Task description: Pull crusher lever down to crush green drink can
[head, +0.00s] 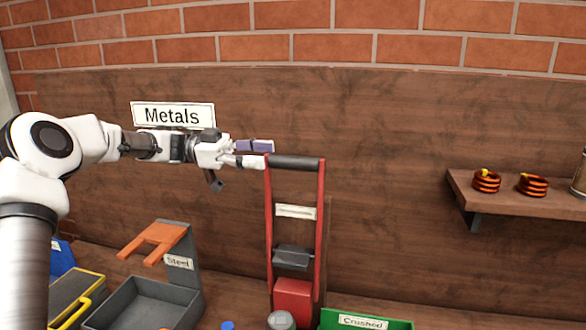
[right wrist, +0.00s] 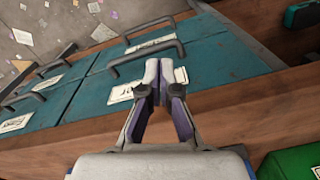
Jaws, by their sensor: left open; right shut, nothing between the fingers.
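The crusher stands against the wooden back panel, with a red lever frame (head: 269,215) and a black handle bar (head: 297,163) across its raised top. A dark press block (head: 292,257) and a red block (head: 292,290) sit lower between the red arms. My left gripper (head: 267,153) is open at the left end of the handle bar, its fingers pointing right; I cannot tell whether it touches the bar. I cannot make out the green drink can in either view. My right gripper (right wrist: 157,78) is shut and empty above teal drawer fronts in the right wrist view.
A green crate labelled "Crushed" (head: 340,316) is right of the crusher, and a grey "Steel" bin (head: 150,288) is left. A round grey-topped object (head: 281,320) is cut off below. A shelf (head: 520,198) holds coils at right. Teal drawers (right wrist: 200,50) have protruding handles.

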